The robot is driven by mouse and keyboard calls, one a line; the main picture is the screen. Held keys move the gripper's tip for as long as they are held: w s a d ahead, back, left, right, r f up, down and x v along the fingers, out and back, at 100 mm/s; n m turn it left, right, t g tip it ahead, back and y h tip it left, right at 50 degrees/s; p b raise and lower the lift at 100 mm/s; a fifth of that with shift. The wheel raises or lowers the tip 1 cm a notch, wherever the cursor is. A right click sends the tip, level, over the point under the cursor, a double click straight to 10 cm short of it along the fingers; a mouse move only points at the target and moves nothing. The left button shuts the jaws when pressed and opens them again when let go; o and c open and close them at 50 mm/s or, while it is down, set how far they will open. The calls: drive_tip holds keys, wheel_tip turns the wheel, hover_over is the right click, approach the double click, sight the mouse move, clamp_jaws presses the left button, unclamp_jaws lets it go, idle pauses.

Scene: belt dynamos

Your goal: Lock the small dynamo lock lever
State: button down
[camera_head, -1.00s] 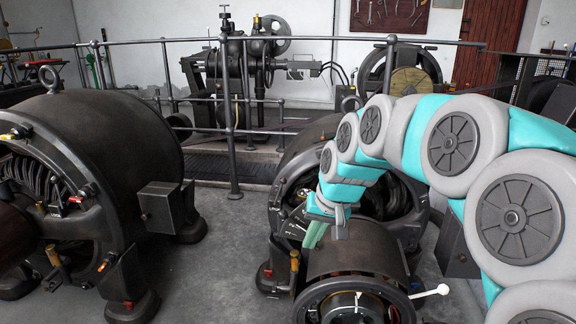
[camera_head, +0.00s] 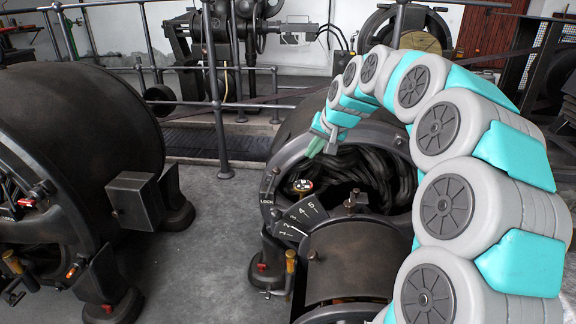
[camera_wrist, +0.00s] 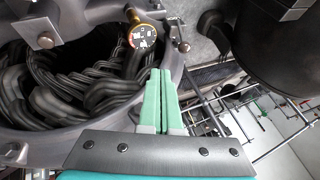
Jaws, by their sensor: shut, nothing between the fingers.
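The small dynamo (camera_head: 388,136) stands at centre, with a dark ring around its open coil end. The word LOCK (camera_head: 267,201) is on the ring's left side, beside a numbered plate (camera_head: 298,217). A round red, white and black dial knob (camera_head: 302,185) sits inside the ring; it has a brass rim in the wrist view (camera_wrist: 143,37). A small round-tipped pin (camera_wrist: 183,46) stands at the ring's edge; I cannot tell whether it is the lock lever. My gripper (camera_head: 317,148) is shut and empty at the ring's upper edge; its green fingers (camera_wrist: 160,76) show near the dial knob, apart from it.
A larger dark dynamo (camera_head: 75,135) with a side box (camera_head: 133,200) stands at left. A brass-handled lever (camera_head: 291,268) and a cylinder (camera_head: 350,258) are in front of the small dynamo. Metal railings (camera_head: 216,90) run behind. Floor between the dynamos is clear.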

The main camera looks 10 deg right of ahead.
sight(278, 168)
drive_tip(key=x, duration=1)
drive_tip(key=shift+f+p, duration=0.2)
drive_tip(key=shift+p, duration=0.15)
drive_tip(key=shift+w+a+f, duration=0.1)
drive_tip(key=shift+w+a, duration=0.4)
drive_tip(key=shift+a, duration=0.35)
drive_tip(key=shift+w+a+f, duration=0.1)
drive_tip(key=shift+w+a, duration=0.35)
drive_tip(key=shift+a, duration=0.4)
drive_tip(key=shift+a+r+p, duration=0.1)
drive_tip(key=shift+p, duration=0.2)
drive_tip(key=shift+w+a+r+g+h+p, duration=0.15)
drive_tip(key=shift+w+a+r+h+p, duration=0.1)
drive_tip(key=shift+a+h, duration=0.2)
drive_tip(key=shift+w+a+r+g+h+p, duration=0.15)
drive_tip(key=shift+a+r+h, duration=0.05)
drive_tip(key=shift+a+h, duration=0.2)
drive_tip(key=w+a+n+g+h, duration=0.2)
drive_tip(key=a+h, duration=0.4)
drive_tip(key=a, duration=0.2)
drive_tip(key=shift+w+a+p, duration=0.3)
drive_tip(key=shift+w+a, duration=0.05)
drive_tip(key=shift+a, duration=0.05)
